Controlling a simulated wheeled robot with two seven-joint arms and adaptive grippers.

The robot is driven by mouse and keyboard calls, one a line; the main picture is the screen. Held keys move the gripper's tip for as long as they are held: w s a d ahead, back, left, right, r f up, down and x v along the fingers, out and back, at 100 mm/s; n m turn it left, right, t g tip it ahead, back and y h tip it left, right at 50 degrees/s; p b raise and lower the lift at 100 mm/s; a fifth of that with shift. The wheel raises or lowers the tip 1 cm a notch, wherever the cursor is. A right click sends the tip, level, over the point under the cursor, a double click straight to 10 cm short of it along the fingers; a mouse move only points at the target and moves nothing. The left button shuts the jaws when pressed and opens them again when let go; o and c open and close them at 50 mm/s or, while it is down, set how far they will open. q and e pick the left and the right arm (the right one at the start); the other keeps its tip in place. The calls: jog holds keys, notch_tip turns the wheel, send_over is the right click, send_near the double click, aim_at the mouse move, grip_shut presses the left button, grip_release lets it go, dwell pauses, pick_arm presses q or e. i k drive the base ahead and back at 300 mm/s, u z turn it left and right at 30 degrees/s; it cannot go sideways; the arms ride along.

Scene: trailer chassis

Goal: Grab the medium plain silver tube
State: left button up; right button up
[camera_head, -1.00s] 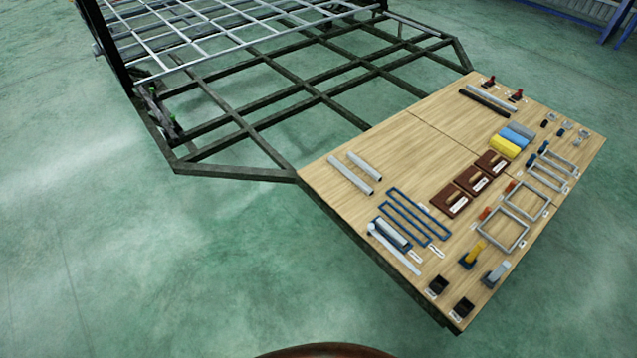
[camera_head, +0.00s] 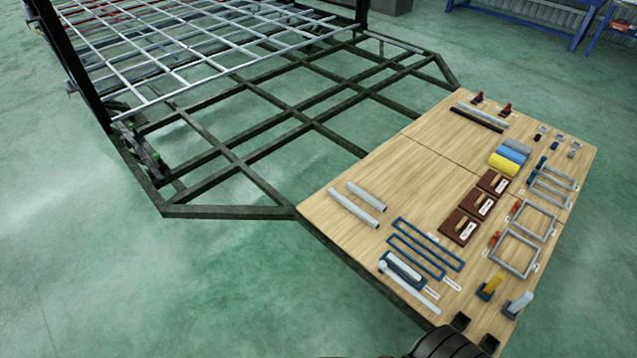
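Two plain silver tubes lie side by side near the left edge of the wooden board (camera_head: 425,170). The front one (camera_head: 353,208) looks longer than the one behind it (camera_head: 367,197). A third long silver tube (camera_head: 484,115) lies at the board's far end beside a black one (camera_head: 476,120). I cannot tell for sure which of them is the medium one. All lie flat with nothing touching them from above. Neither of my grippers shows clearly; only a dark rounded part, apparently of my own body, shows at the bottom edge.
A flat silver bar (camera_head: 410,288) lies near the front. The dark trailer chassis (camera_head: 235,212) extends behind left. Green floor at left is clear.

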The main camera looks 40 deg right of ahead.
aim_at(380, 206)
jog(key=u, duration=0.05)
jog(key=i, duration=1.4)
jog(key=z, duration=1.05)
jog(key=i, duration=0.85)
jog(key=z, duration=0.9)
